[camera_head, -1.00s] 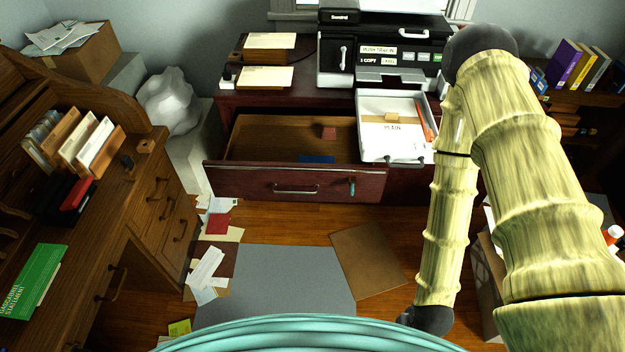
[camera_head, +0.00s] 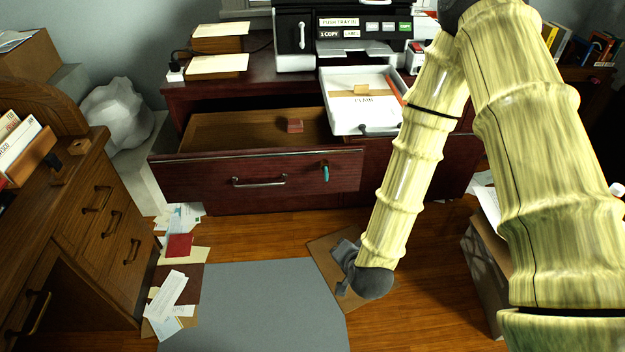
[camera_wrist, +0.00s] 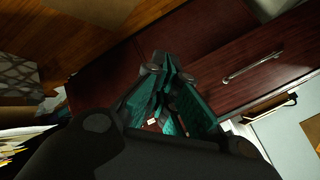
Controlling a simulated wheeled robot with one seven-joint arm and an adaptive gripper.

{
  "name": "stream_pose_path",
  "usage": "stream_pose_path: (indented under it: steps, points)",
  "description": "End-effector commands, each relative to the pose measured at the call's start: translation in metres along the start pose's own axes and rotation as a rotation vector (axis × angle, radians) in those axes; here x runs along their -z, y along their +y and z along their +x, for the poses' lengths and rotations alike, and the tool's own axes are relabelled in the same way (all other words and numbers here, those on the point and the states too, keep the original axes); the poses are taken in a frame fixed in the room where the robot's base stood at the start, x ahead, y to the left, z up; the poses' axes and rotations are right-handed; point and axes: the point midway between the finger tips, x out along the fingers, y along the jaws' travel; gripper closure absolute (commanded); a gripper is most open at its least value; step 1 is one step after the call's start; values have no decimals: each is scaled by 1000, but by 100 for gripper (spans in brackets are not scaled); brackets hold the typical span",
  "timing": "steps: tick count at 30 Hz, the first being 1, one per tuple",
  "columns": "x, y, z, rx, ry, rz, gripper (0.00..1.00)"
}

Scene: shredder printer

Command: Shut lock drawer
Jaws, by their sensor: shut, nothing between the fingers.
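The lock drawer (camera_head: 190,172) is a dark red wooden drawer pulled out below the desk top. Its front has a metal handle and a teal key (camera_head: 325,171) standing in the lock near the right end. A small reddish block (camera_head: 294,125) lies inside. My gripper (camera_head: 345,262) is low in front of the drawer, right of the key and apart from the front in the head view; the forearm partly hides it. In the wrist view its teal fingers (camera_wrist: 168,85) are shut and empty, with the drawer handle (camera_wrist: 252,68) beyond them.
An open white paper tray (camera_head: 345,118) juts from the printer (camera_head: 350,30) above the drawer's right side. A wooden desk (camera_head: 100,215) stands left. Papers (camera_head: 170,295) and a grey mat (camera_head: 255,305) lie on the floor. A box (camera_head: 487,275) stands right.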

Motion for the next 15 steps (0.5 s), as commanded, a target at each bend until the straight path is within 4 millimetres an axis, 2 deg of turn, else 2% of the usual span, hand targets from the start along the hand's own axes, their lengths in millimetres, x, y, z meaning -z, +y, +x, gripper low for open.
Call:
stream_pose_path:
  steps: [1, 3, 9, 15]
  points:
    - [-2, -2, 15, 31, 29, 34, 100]
    - [3, -13, 24, 74, 66, 85, 100]
    - [16, -45, 42, 202, 165, 234, 100]
    - [30, -73, 52, 342, 251, 382, 100]
